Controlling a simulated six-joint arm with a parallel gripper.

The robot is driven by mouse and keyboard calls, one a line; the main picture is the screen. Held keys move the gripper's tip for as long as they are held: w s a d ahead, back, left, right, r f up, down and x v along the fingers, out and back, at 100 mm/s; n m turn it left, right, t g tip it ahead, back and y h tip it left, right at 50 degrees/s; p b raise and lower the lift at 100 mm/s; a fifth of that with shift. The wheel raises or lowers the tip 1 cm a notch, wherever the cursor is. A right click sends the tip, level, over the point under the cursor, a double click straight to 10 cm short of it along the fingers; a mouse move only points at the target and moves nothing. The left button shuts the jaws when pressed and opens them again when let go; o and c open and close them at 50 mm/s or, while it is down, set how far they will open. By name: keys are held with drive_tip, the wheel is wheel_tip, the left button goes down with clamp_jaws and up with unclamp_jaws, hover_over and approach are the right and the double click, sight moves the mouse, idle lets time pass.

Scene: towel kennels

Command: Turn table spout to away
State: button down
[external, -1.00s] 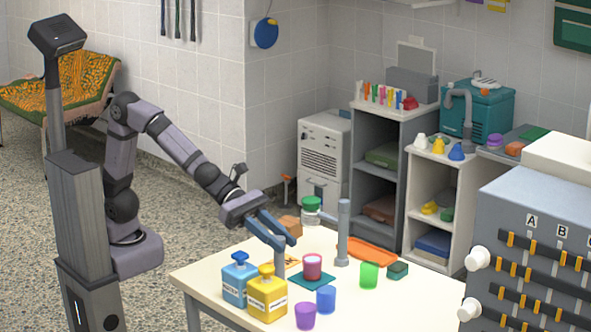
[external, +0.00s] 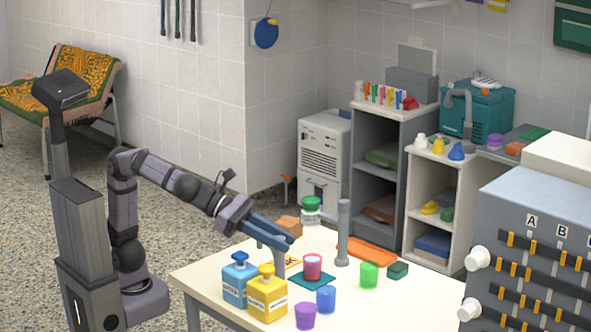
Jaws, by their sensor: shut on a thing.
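A grey upright post (external: 279,266) stands on the table behind the yellow bottle, which hides its foot. It appears to be part of the table spout. My gripper (external: 286,241) is at the post's top, its blue-grey fingers pointing down to the right. It is shut on what looks like the spout; the fingers cover most of it, so I cannot tell exactly which way the spout points. A second grey post (external: 343,232) with a round foot stands free to the right, apart from my gripper.
A blue bottle (external: 240,283) and a yellow bottle (external: 267,297) stand close in front. A pink cup (external: 312,267) sits on a teal mat (external: 305,281). Blue, green and purple cups stand nearby. An orange tray (external: 367,253) lies behind. The table's left end is clear.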

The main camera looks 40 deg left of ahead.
drive_tip(key=shift+s+d+n+t+y+b, duration=0.15)
drive_tip(key=shift+n+t+y+b, duration=0.3)
drive_tip(key=shift+n+t, duration=0.35)
drive_tip(key=shift+n+t+y+p, duration=0.35)
drive_tip(key=shift+n+t+y, duration=0.4)
drive_tip(key=shift+n+t, duration=0.3)
drive_tip(key=c, duration=1.5)
unclamp_jaws()
drive_tip(key=shift+o, duration=0.2)
drive_tip(key=shift+p+v, duration=0.3)
drive_tip(key=shift+v, duration=3.35)
